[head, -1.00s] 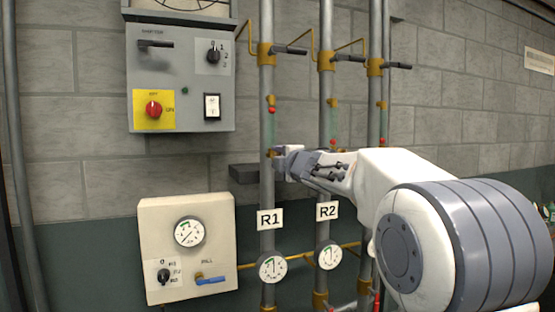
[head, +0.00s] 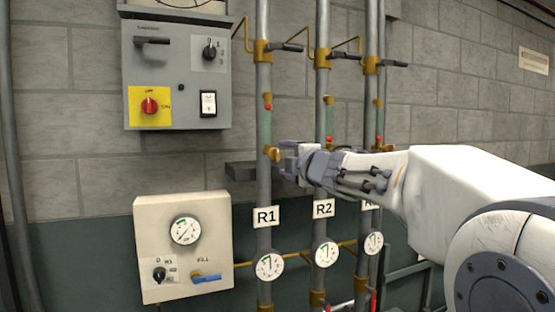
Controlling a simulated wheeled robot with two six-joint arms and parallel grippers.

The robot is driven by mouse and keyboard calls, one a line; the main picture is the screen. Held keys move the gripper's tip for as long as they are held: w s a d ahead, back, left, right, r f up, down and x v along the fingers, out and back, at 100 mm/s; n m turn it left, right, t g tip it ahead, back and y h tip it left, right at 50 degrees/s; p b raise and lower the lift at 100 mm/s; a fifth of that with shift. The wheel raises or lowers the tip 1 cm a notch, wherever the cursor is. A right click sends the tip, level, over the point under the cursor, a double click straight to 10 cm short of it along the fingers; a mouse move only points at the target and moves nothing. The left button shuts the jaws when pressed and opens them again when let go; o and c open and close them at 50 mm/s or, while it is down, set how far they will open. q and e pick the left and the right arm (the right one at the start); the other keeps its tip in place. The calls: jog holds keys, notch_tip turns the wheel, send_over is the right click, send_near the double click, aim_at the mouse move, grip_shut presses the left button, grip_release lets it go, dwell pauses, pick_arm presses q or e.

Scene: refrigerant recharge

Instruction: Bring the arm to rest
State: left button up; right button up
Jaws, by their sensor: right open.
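My right gripper (head: 283,160) is at the end of the white arm that comes in from the right. It is open, just right of the R1 pipe (head: 264,185), close to a small brass fitting (head: 271,153) on that pipe. I cannot tell whether its fingers touch the fitting. The gripper and forearm cover part of the R2 pipe (head: 323,88) and of the third pipe behind. My left gripper is out of view.
A grey control box (head: 176,75) with a red switch (head: 149,106) hangs at upper left. A beige fill panel (head: 183,245) with a gauge and blue-handled valve is below. Black valve levers (head: 286,46) stick out from the pipes.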

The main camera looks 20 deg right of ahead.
jog(key=shift+s, duration=1.1)
jog(key=s+a+f+m+g, duration=0.3)
jog(key=s+a+f, duration=0.15)
jog(key=f, duration=0.45)
jog(key=s+a+f+m+g, duration=0.3)
jog(key=a+f, duration=0.3)
jog(key=f, duration=0.2)
jog(key=s+a+f+m+g, duration=0.3)
jog(key=s+a+f, duration=0.15)
jog(key=f, duration=0.45)
jog(key=s+a+f+g, duration=0.1)
jog(key=s+f+g, duration=0.2)
jog(key=s, duration=0.4)
jog(key=s+a+f+m+g, duration=0.1)
jog(key=s+a+f+g, duration=0.1)
jog(key=s+f, duration=0.3)
jog(key=s+a+f+m+g, duration=0.1)
jog(key=s+f+g, duration=0.3)
jog(key=s, duration=0.7)
jog(key=shift+a+f, duration=0.25)
jog(key=shift+a, duration=0.35)
jog(key=shift+w, duration=0.1)
